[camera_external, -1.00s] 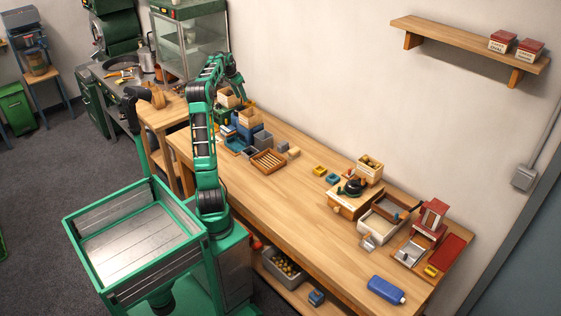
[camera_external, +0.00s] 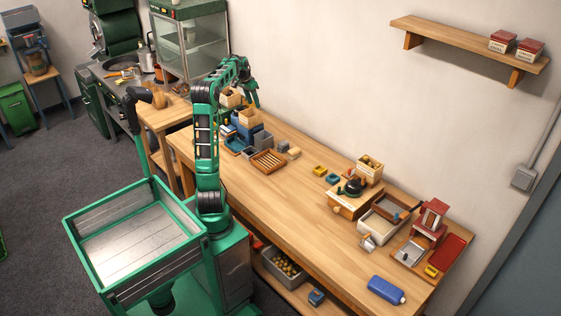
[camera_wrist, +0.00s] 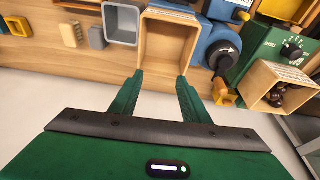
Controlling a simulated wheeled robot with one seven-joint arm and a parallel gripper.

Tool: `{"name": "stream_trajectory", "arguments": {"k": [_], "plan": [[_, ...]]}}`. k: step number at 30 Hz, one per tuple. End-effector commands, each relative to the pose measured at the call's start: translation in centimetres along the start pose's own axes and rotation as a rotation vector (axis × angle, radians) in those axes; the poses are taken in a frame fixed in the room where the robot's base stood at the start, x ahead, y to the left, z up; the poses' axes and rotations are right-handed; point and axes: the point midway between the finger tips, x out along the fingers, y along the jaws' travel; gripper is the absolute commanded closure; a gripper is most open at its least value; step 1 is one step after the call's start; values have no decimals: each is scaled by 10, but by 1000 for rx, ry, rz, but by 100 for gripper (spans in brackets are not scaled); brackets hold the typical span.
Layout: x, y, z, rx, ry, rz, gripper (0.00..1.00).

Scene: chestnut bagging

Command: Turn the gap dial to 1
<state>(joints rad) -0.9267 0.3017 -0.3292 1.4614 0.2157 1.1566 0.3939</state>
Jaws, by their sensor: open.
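In the wrist view a black dial (camera_wrist: 223,57) with a white pointer mark sits on a blue machine (camera_wrist: 205,30). A second black dial (camera_wrist: 291,51), with a numbered scale around it, sits on a green housing (camera_wrist: 258,58) at the right. I cannot tell which is the gap dial or read its setting. My gripper (camera_wrist: 162,78) is open and empty, to the left of both dials and touching neither. Its tips show in front of an open wooden box (camera_wrist: 168,50). In the external view my gripper (camera_external: 252,98) hangs over the far end of the bench.
A grey bin (camera_wrist: 122,22) stands left of the wooden box. A small box holding chestnuts (camera_wrist: 278,90) sits by the green housing, and an orange spout (camera_wrist: 222,92) juts below the blue machine. The bench (camera_external: 260,205) has a clear stretch in its middle.

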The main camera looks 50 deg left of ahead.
Motion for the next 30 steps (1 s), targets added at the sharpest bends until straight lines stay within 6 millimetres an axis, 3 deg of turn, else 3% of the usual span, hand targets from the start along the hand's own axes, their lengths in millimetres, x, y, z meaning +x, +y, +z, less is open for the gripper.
{"name": "stream_trajectory", "arguments": {"k": [3, 5, 8, 12, 15, 18, 23, 30], "plan": [[0, -2, 0, -3, 1, -1, 58], [-1, -15, 1, -20, 6, -5, 58], [-5, -65, 9, -85, 30, -26, 58], [-16, -162, 36, -212, 74, -76, 58], [-23, -218, 59, -283, 96, -110, 58], [-28, -253, 77, -327, 111, -134, 58], [-25, -270, 85, -348, 116, -145, 58], [9, -274, 82, -347, 114, -142, 58]]}}
